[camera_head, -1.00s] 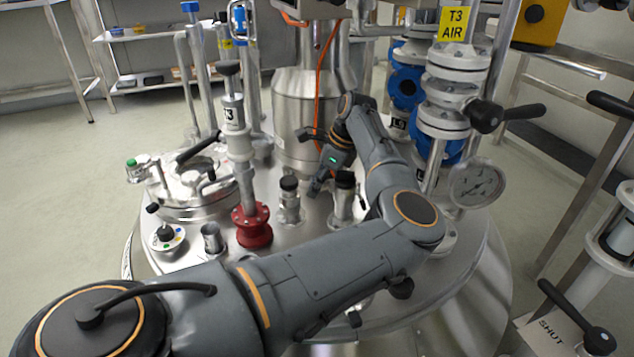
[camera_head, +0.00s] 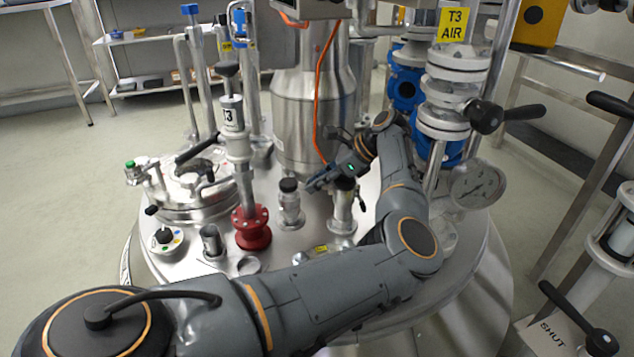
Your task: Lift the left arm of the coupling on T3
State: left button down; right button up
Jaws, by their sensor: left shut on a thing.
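The coupling (camera_head: 342,212) is a short steel fitting with a dark cap, upright on the steel lid of vessel T3. A small dark lever, its right arm (camera_head: 361,198), shows at its right side. My left gripper (camera_head: 315,184) reaches in from behind the coupling and points left and slightly down, just up and left of it. Its jaws are shut on the coupling's left arm, which is too small and too covered by the fingers to make out. My right gripper is not in view.
A similar dark-capped fitting (camera_head: 291,205) stands just left, close to my fingertips. A red flanged base (camera_head: 252,228) carries a T3-labelled post (camera_head: 233,115). A steel column (camera_head: 313,95) with an orange cable rises behind. Valves and a pressure gauge (camera_head: 478,184) crowd the right.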

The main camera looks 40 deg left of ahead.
pick_arm(q)
jog(key=c, duration=1.2)
grip_release()
